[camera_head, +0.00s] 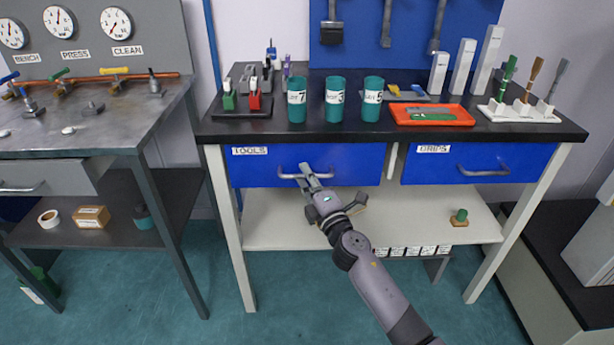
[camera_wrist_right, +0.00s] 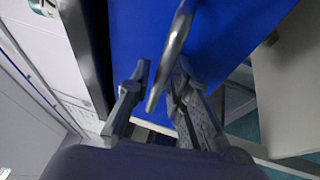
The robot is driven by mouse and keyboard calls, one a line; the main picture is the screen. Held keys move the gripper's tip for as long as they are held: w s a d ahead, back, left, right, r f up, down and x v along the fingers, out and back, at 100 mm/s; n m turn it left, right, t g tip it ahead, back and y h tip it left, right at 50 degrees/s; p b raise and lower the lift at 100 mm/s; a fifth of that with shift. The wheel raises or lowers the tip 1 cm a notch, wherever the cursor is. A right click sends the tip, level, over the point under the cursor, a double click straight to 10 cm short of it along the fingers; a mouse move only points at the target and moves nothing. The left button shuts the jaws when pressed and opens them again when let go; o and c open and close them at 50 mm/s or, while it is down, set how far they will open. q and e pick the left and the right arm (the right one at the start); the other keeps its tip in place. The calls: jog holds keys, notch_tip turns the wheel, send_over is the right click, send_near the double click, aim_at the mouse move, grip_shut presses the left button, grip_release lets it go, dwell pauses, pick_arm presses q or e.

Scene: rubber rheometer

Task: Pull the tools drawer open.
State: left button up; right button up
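The tools drawer (camera_head: 258,172) is a blue drawer front under the black bench top, marked by a TOOLS label (camera_head: 250,151). It looks flush with the bench. Its grey bar handle (camera_head: 288,176) is partly covered by my right gripper (camera_head: 308,172). In the right wrist view, the handle (camera_wrist_right: 176,42) passes between the two fingers of the right gripper (camera_wrist_right: 160,78), with visible gaps. The fingers are apart and do not look closed on the bar. The blue drawer front (camera_wrist_right: 225,35) fills the upper middle there. My left gripper is out of view.
The grips drawer (camera_head: 440,172) is to the right and looks shut. Teal cups (camera_head: 335,98), an orange tray (camera_head: 455,116) and a brush holder (camera_head: 518,114) stand on the bench top (camera_head: 230,130). A cream shelf (camera_head: 280,225) lies below. The floor in front is clear.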

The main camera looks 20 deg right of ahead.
jog(key=shift+c, duration=0.4)
grip_shut()
